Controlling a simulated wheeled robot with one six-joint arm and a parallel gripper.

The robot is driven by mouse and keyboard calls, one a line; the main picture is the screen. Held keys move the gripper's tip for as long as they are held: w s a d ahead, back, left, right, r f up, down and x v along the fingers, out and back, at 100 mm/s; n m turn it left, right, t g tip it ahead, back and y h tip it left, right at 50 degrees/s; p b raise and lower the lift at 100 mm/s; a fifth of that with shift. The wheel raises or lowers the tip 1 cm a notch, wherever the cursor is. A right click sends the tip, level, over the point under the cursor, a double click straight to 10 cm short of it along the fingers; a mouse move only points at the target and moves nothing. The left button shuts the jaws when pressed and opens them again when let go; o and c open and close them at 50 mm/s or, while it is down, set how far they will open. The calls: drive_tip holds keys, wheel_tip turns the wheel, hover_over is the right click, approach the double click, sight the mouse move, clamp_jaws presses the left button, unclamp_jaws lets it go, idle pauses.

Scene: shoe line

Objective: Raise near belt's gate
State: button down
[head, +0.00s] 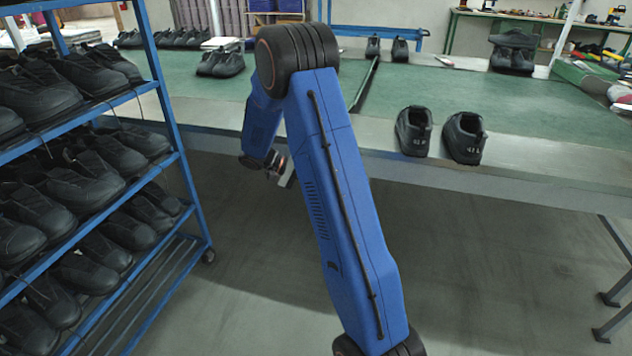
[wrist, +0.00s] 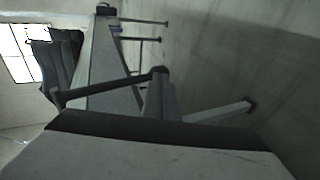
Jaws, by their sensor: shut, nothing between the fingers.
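The green belt (head: 520,105) runs across the head view behind a pale front ledge. A thin dark bar (head: 364,85) crosses it just right of my arm; I cannot tell for sure whether this is the gate. It looks low, at about belt height. My gripper (head: 285,173) hangs at the front edge of the ledge, left of the bar, partly hidden behind my blue arm. It is shut and holds nothing. The wrist view is tilted and dim, with no gate that I can make out.
Two black shoes (head: 413,131) and (head: 465,138) stand on the front ledge at right. Another pair (head: 221,62) stands on the belt at left. A blue rack (head: 172,110) full of black shoes stands close at left. The floor (head: 480,270) before the belt is clear.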

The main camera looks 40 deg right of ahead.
drive_tip(key=s+d, duration=0.1)
drive_tip(key=s+d+h, duration=0.1)
drive_tip(key=s, duration=0.1)
drive_tip(key=shift+d+g, duration=0.1)
drive_tip(key=shift+g, duration=0.3)
drive_tip(key=shift+s+d+r, duration=0.4)
drive_tip(key=shift+s+d, duration=0.15)
drive_tip(key=shift+s, duration=0.15)
drive_tip(key=shift+s+d+r, duration=0.35)
drive_tip(key=shift+s+d, duration=0.15)
drive_tip(key=shift+s, duration=0.15)
drive_tip(key=shift+s+d, duration=0.1)
drive_tip(key=w+a+f, duration=0.3)
drive_tip(key=w+a, duration=0.7)
